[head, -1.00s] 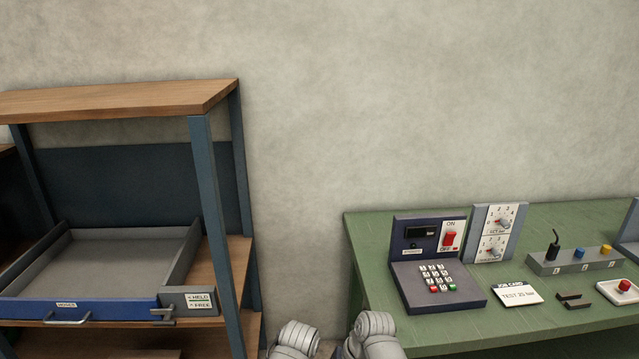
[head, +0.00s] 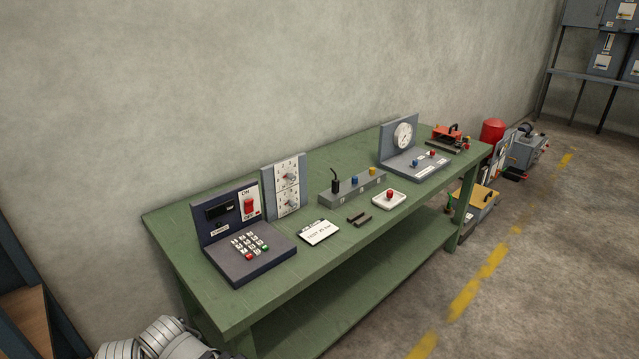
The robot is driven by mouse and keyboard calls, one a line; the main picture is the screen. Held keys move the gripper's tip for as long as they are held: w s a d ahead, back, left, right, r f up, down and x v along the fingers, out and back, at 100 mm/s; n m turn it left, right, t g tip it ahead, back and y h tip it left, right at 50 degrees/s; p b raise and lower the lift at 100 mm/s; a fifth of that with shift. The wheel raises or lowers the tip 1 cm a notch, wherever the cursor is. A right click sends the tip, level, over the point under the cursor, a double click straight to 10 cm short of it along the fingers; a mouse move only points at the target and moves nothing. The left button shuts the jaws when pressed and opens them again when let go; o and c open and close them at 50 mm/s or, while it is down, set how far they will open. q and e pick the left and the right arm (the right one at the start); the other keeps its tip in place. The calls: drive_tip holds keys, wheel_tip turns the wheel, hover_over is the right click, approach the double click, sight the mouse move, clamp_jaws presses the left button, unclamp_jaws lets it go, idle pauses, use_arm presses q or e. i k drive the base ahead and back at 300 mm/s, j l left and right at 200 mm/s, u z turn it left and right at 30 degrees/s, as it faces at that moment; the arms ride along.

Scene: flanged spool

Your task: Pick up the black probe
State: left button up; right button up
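The black probe (head: 335,182) stands upright in the left end of a grey holder block (head: 352,189) on the green workbench. A thin black lead or tip rises from its top. A blue knob-like piece (head: 355,181) and a yellow one (head: 373,172) stand in the same block to its right. Neither of my grippers shows in the head view; only grey rounded parts of my own arms appear at the bottom left, well short of the probe.
Open floor lies to the right.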

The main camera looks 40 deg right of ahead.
sight(334, 182)
drive_tip(key=l+z, duration=0.2)
drive_tip(key=z, duration=0.25)
drive_tip(key=l+z, duration=0.15)
drive_tip(key=z, duration=0.25)
drive_tip(key=i+l+z, duration=0.15)
drive_tip(key=l, duration=0.25)
drive_tip(key=i+l+z, duration=0.15)
drive_tip(key=l, duration=0.25)
drive_tip(key=i+l+z, duration=0.15)
drive_tip(key=l, duration=0.2)
drive_tip(key=i+l+z, duration=0.2)
drive_tip(key=l, duration=0.15)
drive_tip(key=i+l, duration=0.5)
drive_tip(key=i+j, duration=0.15)
